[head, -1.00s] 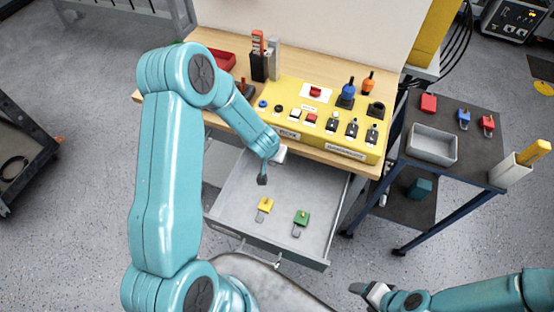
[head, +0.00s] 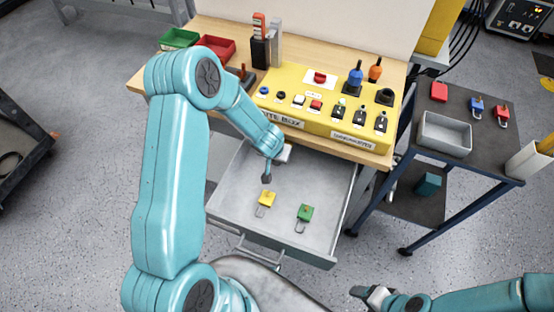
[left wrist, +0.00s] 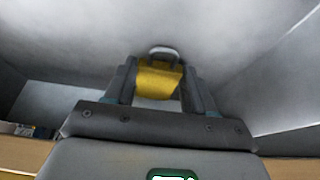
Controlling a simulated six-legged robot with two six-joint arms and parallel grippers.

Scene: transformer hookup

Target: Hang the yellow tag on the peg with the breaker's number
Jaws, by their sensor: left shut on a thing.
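The yellow tag (head: 265,198), with a grey metal loop, is in the open grey drawer below the bench. In the left wrist view the yellow tag (left wrist: 157,80) sits between the two fingers, its loop pointing away from the gripper. My left gripper (head: 266,178) reaches down into the drawer and is shut on the tag; the wrist view also shows this gripper (left wrist: 160,88). My right gripper (head: 372,296) is low at the bottom of the head view, away from the drawer, its jaws unclear. The breaker's number and a numbered peg are not readable.
A green tag (head: 304,212) lies right of the yellow one in the drawer (head: 330,190). A yellow control box (head: 290,122) with switches stands on the bench. Red and green trays (head: 180,39) are at the back left. A side cart (head: 475,165) holds a grey bin.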

